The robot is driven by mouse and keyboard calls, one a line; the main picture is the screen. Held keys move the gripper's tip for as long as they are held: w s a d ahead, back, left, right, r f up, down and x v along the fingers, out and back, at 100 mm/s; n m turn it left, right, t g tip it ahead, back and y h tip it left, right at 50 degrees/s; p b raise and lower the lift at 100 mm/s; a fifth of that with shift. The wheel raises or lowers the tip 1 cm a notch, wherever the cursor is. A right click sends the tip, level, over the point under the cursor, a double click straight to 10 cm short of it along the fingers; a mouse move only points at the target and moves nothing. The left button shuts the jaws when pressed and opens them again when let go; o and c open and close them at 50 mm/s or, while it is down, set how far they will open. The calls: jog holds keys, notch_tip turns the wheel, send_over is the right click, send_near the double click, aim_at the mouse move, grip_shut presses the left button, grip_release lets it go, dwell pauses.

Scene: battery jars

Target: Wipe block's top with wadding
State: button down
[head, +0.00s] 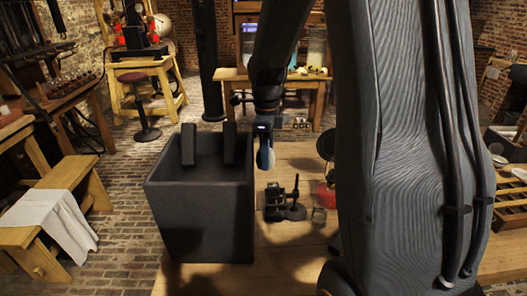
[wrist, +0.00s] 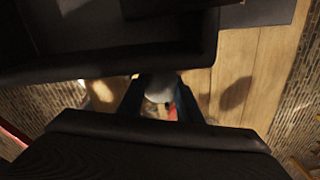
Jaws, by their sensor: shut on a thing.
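My gripper (head: 265,158) points down beside the right wall of a large dark grey open box (head: 200,215) in the head view. In the wrist view my gripper (wrist: 160,98) is shut on a pale grey-white soft-looking lump, likely the wadding (wrist: 158,84). I cannot tell which dark piece is the block. In the wrist view, a dark edge (wrist: 110,60) crosses above the fingers. I cannot tell whether the wadding touches anything.
The box stands on a wooden table top (head: 290,245). Right of it are a small dark apparatus (head: 285,202), a glass jar (head: 319,217) and a red-based item (head: 327,193). My arm hides much of the right. A bench with a white cloth (head: 50,220) stands at left.

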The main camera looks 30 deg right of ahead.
jog(key=b, duration=0.5)
send_over(268, 186)
jog(key=shift+f, duration=3)
jog(key=shift+f+b, duration=0.3)
jog(key=shift+f, duration=0.45)
jog(key=shift+s+d+r+p, duration=0.1)
jog(key=shift+s+d+p, duration=0.15)
jog(key=shift+d, duration=0.35)
jog(key=shift+s+d+r+p, duration=0.1)
jog(key=shift+s+d+p, duration=0.15)
jog(key=shift+d, duration=0.3)
jog(key=shift+s+d+p, duration=0.2)
jog(key=shift+s+d, duration=0.05)
jog(key=shift+d, duration=0.35)
jog(key=shift+d+f, duration=0.1)
jog(key=shift+f, duration=0.1)
jog(key=shift+w+a+f, duration=0.1)
jog(key=shift+w+a, duration=0.15)
jog(key=shift+a, duration=0.35)
jog(key=shift+w+a+f, duration=0.1)
jog(key=shift+w+a, duration=0.1)
jog(key=shift+a, duration=0.45)
jog(key=shift+w+a+f, duration=0.1)
jog(key=shift+w+a, duration=0.15)
jog(key=shift+a, duration=0.35)
